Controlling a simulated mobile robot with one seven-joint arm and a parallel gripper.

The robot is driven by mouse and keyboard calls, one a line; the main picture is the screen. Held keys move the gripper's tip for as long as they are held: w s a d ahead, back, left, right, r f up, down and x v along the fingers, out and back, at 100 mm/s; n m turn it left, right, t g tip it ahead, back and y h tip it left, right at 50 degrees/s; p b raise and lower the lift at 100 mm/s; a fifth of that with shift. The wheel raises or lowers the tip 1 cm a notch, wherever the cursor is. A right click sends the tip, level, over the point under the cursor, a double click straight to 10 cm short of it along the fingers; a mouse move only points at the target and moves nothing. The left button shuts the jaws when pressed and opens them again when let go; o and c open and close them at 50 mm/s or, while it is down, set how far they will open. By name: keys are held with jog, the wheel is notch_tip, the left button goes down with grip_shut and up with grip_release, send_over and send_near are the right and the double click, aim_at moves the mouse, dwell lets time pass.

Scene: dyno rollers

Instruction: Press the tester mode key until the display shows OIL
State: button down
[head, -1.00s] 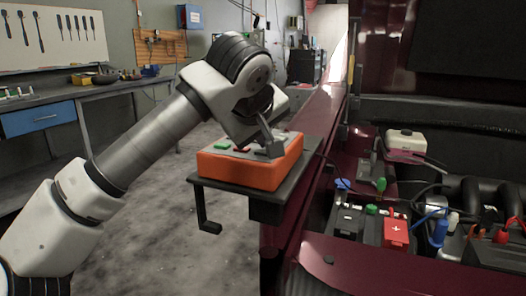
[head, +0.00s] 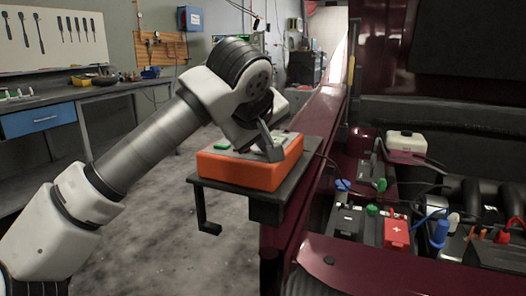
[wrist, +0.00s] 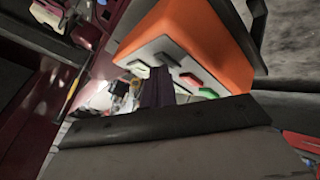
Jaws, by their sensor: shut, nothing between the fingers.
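The tester is an orange box (head: 240,172) with a light top panel, seen in the head view. It also shows in the wrist view (wrist: 205,32), tilted. On its panel are a green key (head: 221,145), which also shows in the wrist view (wrist: 208,93), a reddish key (wrist: 191,79) and grey keys (wrist: 166,59). My gripper (head: 272,151) is shut and empty, low over the right part of the panel. In the wrist view the dark fingers (wrist: 158,88) point toward the keys; I cannot tell whether they touch one. The display's reading is not visible, and I cannot tell which key is mode.
The tester sits on a black shelf (head: 264,204) beside the dark red vehicle body (head: 308,135). The engine bay at right holds a battery with a red terminal cover (head: 396,233) and cables. A workbench (head: 95,92) stands at the left. The floor between is clear.

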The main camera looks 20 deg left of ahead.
jog(key=shift+r+p, duration=0.75)
jog(key=shift+r, duration=0.05)
notch_tip(320, 180, up, 5)
jog(key=p, duration=0.4)
dwell(0.6)
